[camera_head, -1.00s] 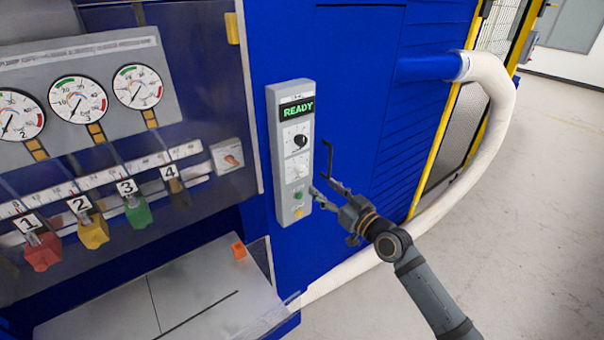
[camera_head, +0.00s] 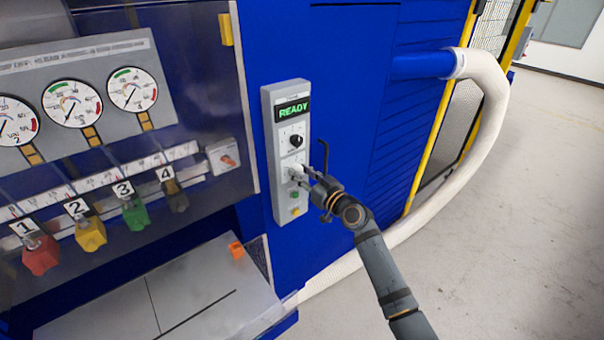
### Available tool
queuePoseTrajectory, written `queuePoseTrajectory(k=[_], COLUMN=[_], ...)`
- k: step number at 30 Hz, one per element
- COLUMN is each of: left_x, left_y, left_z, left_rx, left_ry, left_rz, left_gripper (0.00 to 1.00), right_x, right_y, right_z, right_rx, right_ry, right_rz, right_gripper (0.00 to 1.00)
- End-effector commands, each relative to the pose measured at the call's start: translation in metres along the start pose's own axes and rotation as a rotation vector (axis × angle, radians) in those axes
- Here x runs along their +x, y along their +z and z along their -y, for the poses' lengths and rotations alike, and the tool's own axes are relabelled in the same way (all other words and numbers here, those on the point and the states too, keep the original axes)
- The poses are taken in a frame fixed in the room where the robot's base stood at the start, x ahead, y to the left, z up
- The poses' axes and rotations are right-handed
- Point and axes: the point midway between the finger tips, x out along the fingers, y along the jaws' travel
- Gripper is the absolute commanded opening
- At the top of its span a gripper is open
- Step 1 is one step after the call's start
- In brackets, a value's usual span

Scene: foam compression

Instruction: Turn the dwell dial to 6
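The grey control panel (camera_head: 268,150) stands on the blue machine front, with a lit display (camera_head: 293,110) reading READY. Below the display is a black knob (camera_head: 296,140), and under that a pale knob (camera_head: 297,169). The dial labels are too small to read, so I cannot tell which is the dwell dial or its setting. My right gripper (camera_head: 308,160) is open at the panel's right side. One finger is up beside the panel edge; the other overlaps the panel near the pale knob, and I cannot tell whether it touches. My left gripper is not in view.
A green button (camera_head: 294,194) and a yellow button (camera_head: 295,211) sit low on the panel. Gauges and coloured numbered handles are at left. A white hose (camera_head: 488,110) curves at right. The floor (camera_head: 500,240) at right is clear.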

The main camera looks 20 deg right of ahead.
Motion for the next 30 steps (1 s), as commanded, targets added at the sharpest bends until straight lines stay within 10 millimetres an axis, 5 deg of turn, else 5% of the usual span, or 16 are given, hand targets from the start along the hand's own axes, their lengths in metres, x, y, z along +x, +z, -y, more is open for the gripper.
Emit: queuePoseTrajectory(k=[6,17,30], left_x=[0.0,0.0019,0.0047], left_y=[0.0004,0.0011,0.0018], left_z=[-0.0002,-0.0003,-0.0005], left_rx=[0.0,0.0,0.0], left_ry=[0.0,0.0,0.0], left_rz=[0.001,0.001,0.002], left_gripper=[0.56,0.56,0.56], right_x=[-0.0002,-0.0002,-0.0001], right_y=[0.0,0.0005,0.0], right_z=[-0.0001,-0.0003,-0.0009], right_rx=[0.0,0.068,0.411], right_ry=[0.0,0.0,-0.001], right_rz=[0.0,0.0,0.0], right_gripper=[0.0,0.0,0.0])
